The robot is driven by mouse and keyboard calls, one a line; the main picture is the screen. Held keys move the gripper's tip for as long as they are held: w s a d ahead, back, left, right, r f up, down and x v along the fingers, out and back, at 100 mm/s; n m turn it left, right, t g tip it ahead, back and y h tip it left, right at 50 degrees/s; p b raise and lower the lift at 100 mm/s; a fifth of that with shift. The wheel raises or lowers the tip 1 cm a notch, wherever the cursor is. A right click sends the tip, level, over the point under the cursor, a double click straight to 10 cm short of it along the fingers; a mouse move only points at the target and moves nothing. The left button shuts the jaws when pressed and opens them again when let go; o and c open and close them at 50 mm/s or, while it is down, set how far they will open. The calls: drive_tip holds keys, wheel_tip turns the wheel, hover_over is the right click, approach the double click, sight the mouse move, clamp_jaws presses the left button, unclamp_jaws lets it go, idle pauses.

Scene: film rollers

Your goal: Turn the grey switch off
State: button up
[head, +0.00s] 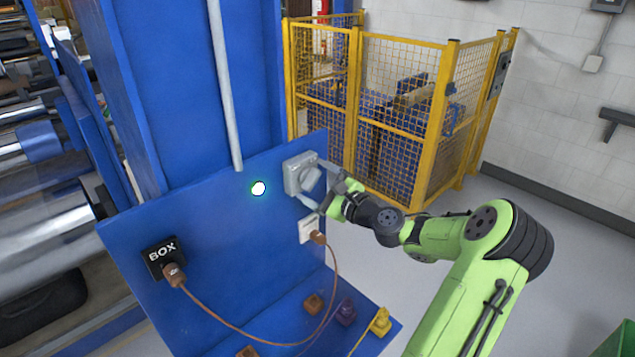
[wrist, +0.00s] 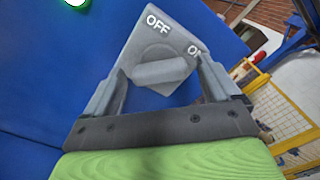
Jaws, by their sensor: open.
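The grey switch (head: 292,176) is a square box on the upright blue panel, with a raised rotary knob (head: 309,179). In the wrist view the switch plate (wrist: 137,47) carries the words OFF at its top and ON at its right, partly hidden by a finger. The knob's bar (wrist: 160,72) lies nearly level, its right end toward the ON side. My gripper (wrist: 162,71) is open, one finger on each side of the knob. I cannot tell whether the fingers touch it. In the head view my gripper (head: 312,182) is right at the switch.
A lit white round lamp (head: 258,188) is left of the switch. Coloured plugs lie on the blue shelf. A yellow mesh fence (head: 400,130) stands behind.

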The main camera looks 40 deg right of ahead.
drive_tip(key=shift+c, duration=0.4)
drive_tip(key=c, duration=1)
drive_tip(key=shift+n, duration=0.3)
drive_tip(key=n+b, duration=0.2)
drive_tip(key=n, duration=0.1)
drive_tip(key=shift+f+n+b, duration=0.15)
drive_tip(key=shift+n+b, duration=0.15)
drive_tip(key=shift+b, duration=0.1)
drive_tip(key=n+b, duration=0.3)
drive_tip(key=n, duration=0.1)
drive_tip(key=shift+b, duration=0.3)
drive_tip(key=n+b, duration=0.4)
drive_tip(key=n, duration=0.1)
drive_tip(key=n+b, duration=0.4)
drive_tip(key=b, duration=0.1)
drive_tip(key=shift+n, duration=0.3)
drive_tip(key=shift+r, duration=0.2)
